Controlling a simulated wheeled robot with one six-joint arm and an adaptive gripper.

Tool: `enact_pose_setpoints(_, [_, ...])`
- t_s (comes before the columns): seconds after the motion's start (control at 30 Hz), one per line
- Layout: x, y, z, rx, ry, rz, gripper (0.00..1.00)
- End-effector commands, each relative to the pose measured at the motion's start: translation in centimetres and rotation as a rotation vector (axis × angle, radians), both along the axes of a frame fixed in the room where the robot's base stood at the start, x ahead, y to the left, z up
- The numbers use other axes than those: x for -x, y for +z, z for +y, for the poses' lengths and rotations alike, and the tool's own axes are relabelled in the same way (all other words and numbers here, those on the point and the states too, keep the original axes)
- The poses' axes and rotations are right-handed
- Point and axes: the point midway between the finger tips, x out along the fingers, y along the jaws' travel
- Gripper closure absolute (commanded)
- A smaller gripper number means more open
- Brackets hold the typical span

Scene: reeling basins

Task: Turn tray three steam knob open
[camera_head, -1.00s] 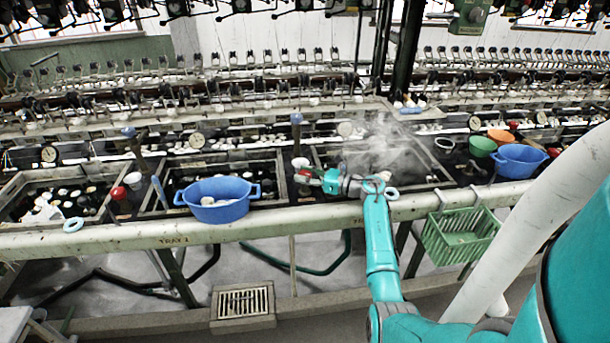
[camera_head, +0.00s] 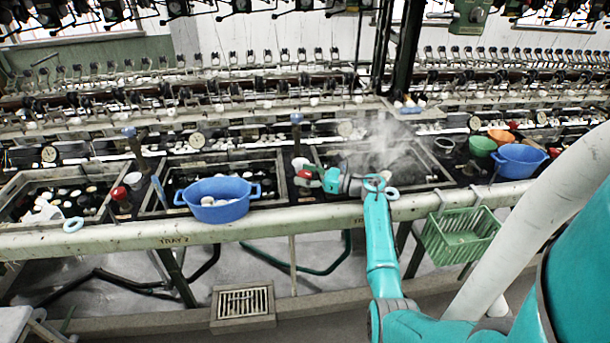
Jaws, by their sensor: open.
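A red knob (camera_head: 304,174) sits on the dark panel between the middle basin and the steaming basin. My gripper (camera_head: 308,180) is at this knob, reaching in from the right with its fingers open. The fingers are small and dark here, so I cannot tell whether they touch the knob. The steaming basin (camera_head: 436,184) is just right of my gripper, with white steam (camera_head: 385,140) rising from it. My arm hides part of its front edge and of the rail. Another red knob (camera_head: 119,193) stands left of the middle basin (camera_head: 278,165).
A blue tub (camera_head: 218,208) rests at the front of the middle basin, left of my gripper. A pale rail (camera_head: 110,240) runs along the front, with a green basket (camera_head: 460,240) hanging right of my arm. Blue-topped levers (camera_head: 296,118) stand behind the knobs.

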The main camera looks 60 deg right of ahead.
Motion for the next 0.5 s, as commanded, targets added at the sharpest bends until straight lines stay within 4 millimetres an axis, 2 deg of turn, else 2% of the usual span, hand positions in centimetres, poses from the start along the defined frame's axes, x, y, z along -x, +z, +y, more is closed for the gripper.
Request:
enact_pose_setpoints(0.17, [0.0,1.3,0.0,0.003,0.0,-0.002,0.29])
enact_pose_setpoints(0.5, [0.0,7.2,0.0,0.004,0.0,-0.002,0.29])
